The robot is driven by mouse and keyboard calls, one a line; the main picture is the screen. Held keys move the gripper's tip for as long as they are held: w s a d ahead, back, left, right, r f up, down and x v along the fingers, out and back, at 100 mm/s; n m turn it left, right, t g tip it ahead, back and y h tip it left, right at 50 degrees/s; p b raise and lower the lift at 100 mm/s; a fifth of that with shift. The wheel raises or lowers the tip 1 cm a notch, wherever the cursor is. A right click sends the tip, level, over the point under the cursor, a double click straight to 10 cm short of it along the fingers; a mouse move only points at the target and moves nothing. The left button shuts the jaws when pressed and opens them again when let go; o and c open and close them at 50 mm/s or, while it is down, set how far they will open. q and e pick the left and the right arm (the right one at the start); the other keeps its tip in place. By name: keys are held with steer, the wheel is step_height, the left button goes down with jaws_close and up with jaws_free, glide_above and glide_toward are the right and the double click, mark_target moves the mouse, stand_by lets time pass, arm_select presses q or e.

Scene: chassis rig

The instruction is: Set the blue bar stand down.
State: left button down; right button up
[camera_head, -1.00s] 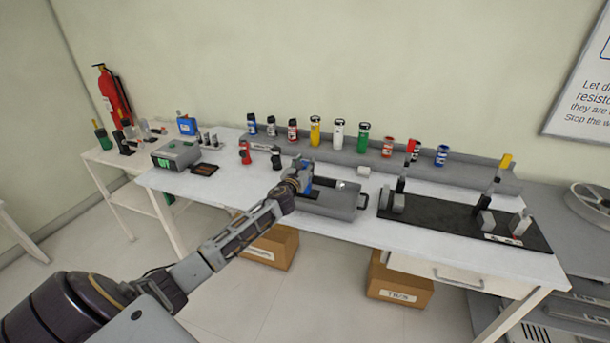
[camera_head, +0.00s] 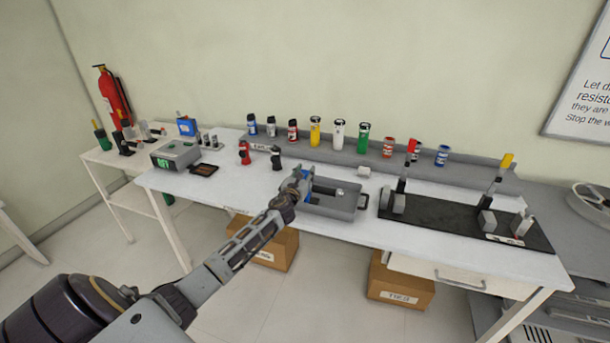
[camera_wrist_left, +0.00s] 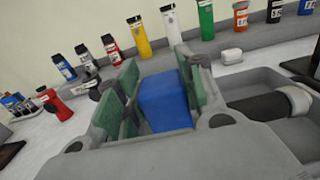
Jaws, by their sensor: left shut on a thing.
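My left gripper (camera_head: 301,177) is at the left end of a grey tray (camera_head: 345,204) on the white table. It is shut on the blue bar stand (camera_wrist_left: 165,103), which shows as a plain blue block between the green finger pads in the left wrist view. In the head view the gripper hides most of the stand. I cannot tell whether the stand's underside touches the tray. A dark cylinder with a pale end (camera_wrist_left: 272,106) lies in the tray to the right of the stand. My right gripper is not in view.
A red stand (camera_head: 244,152) and a black stand (camera_head: 276,157) are left of the tray. Several coloured canisters (camera_head: 339,133) line the back ledge. A black board (camera_head: 455,219) with upright posts is to the right. The front left tabletop is clear.

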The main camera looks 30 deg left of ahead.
arm_select(q)
steer(key=c, duration=1.4)
jaws_free()
steer(key=shift+f, duration=0.1)
steer(key=o, duration=0.5)
steer(key=shift+r, duration=0.2)
steer(key=shift+v, duration=1.05)
steer(key=v, duration=1)
